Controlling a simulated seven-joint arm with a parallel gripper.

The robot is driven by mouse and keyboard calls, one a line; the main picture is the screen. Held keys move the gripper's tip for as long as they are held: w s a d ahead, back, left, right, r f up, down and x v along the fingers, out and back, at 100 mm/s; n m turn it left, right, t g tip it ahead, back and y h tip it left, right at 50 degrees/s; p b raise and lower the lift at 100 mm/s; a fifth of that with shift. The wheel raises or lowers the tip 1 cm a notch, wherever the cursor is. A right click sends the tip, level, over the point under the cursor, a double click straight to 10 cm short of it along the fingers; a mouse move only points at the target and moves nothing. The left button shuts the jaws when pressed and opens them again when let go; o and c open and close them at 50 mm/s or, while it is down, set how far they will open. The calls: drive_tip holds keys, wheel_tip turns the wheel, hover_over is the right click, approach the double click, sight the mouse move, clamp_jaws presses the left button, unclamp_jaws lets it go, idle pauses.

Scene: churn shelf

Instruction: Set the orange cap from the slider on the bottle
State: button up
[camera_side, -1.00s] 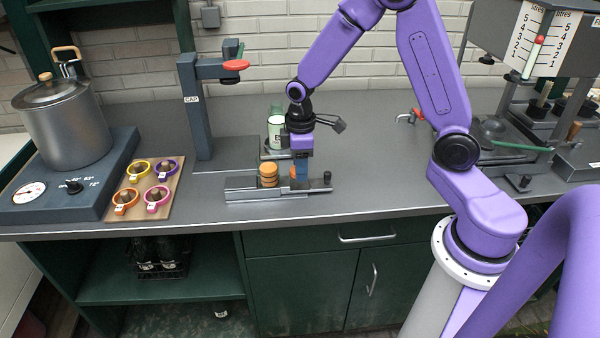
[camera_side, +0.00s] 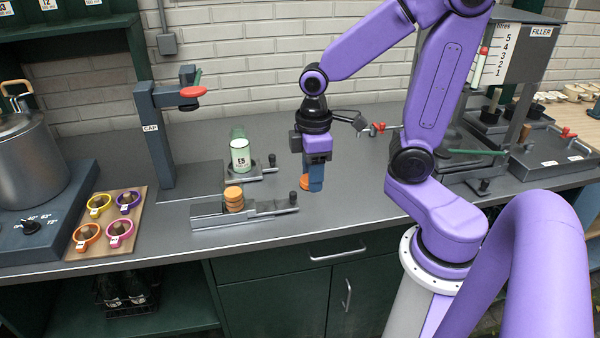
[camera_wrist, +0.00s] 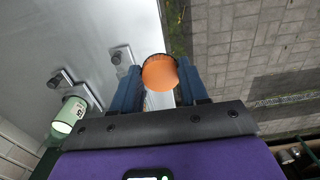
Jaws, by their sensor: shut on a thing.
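My gripper (camera_side: 313,182) is shut on an orange cap (camera_side: 306,183), held in the air to the right of the slider. In the wrist view the cap (camera_wrist: 160,72) sits between the two blue fingers (camera_wrist: 160,90). The slider (camera_side: 210,215) is a grey metal track on the bench, with a short stack of orange caps (camera_side: 233,199) at its left part. The bottle (camera_side: 239,155), pale green with a white E5 label, stands upright on a small grey holder behind the slider. It also shows at the left of the wrist view (camera_wrist: 70,115). Its top looks uncapped.
A capping stand (camera_side: 160,140) with a red pad stands left of the bottle. A board with several coloured rings (camera_side: 110,215) and a steel pot (camera_side: 25,150) are further left. The filler (camera_side: 500,70) is at right. Bench between slider and filler is clear.

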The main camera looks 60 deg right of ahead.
drive_tip(key=shift+s+r, duration=0.1)
drive_tip(key=shift+s, duration=0.15)
drive_tip(key=shift+w+r, duration=0.1)
drive_tip(key=w+d+r+m, duration=0.2)
drive_tip(key=w+d, duration=0.1)
drive_tip(key=w, duration=0.6)
drive_tip(key=w+d+r+m, duration=0.2)
drive_tip(key=w, duration=0.7)
drive_tip(key=w+d+r+m, duration=0.1)
drive_tip(key=w+d+r, duration=0.2)
drive_tip(key=w, duration=0.7)
drive_tip(key=shift+w+d+r+m, duration=0.1)
drive_tip(key=shift+d+m, duration=0.2)
drive_tip(key=shift+m, duration=0.1)
drive_tip(key=shift+w+d+f, duration=0.15)
drive_tip(key=shift+f, duration=0.5)
drive_tip(key=shift+w+d+f, duration=0.1)
drive_tip(key=shift+d+f, duration=0.1)
drive_tip(key=shift+f, duration=0.5)
drive_tip(key=shift+w+d+f, duration=0.15)
drive_tip(key=shift+f, duration=0.5)
drive_tip(key=shift+f, duration=0.15)
drive_tip(key=shift+f, duration=0.45)
